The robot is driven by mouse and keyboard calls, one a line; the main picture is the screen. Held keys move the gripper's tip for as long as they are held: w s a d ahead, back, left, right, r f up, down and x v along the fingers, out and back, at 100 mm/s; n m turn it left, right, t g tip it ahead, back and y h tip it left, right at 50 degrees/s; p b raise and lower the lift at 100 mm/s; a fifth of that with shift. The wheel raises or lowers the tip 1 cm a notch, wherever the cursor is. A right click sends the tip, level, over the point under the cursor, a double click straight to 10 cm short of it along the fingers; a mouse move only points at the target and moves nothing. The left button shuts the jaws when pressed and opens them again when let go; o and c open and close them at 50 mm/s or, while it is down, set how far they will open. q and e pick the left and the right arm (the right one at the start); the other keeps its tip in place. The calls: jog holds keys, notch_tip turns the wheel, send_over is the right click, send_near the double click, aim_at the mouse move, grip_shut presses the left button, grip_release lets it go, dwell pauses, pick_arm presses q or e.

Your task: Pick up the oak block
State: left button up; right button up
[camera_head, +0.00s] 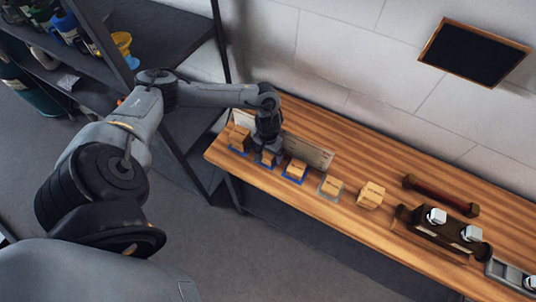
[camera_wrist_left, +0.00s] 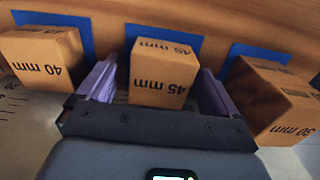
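Several light-brown wooden blocks stand in a row on the wooden bench (camera_head: 345,150); I cannot tell which is oak. In the left wrist view, a block marked 45 mm (camera_wrist_left: 160,80) sits between the two fingers of my left gripper (camera_wrist_left: 160,95). Narrow gaps show beside the block, so the fingers look open around it. A 40 mm block (camera_wrist_left: 40,58) is on the left and a 30 mm block (camera_wrist_left: 275,100) on the right. In the head view, my left gripper (camera_head: 268,150) points down over the second block from the left (camera_head: 267,159). My right gripper is not in view.
Blue squares lie under or beside some blocks. A pale board (camera_head: 308,151) lies behind the row. Farther right are a block (camera_head: 371,195), a dark red bar (camera_head: 440,195), a dark holder (camera_head: 440,235) and a grey tray (camera_head: 510,277). A shelf (camera_head: 165,35) stands on the left.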

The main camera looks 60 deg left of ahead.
pick_arm(q)
jog(key=c, duration=1.1)
jog(key=shift+o, duration=0.2)
jog(key=shift+r, duration=0.1)
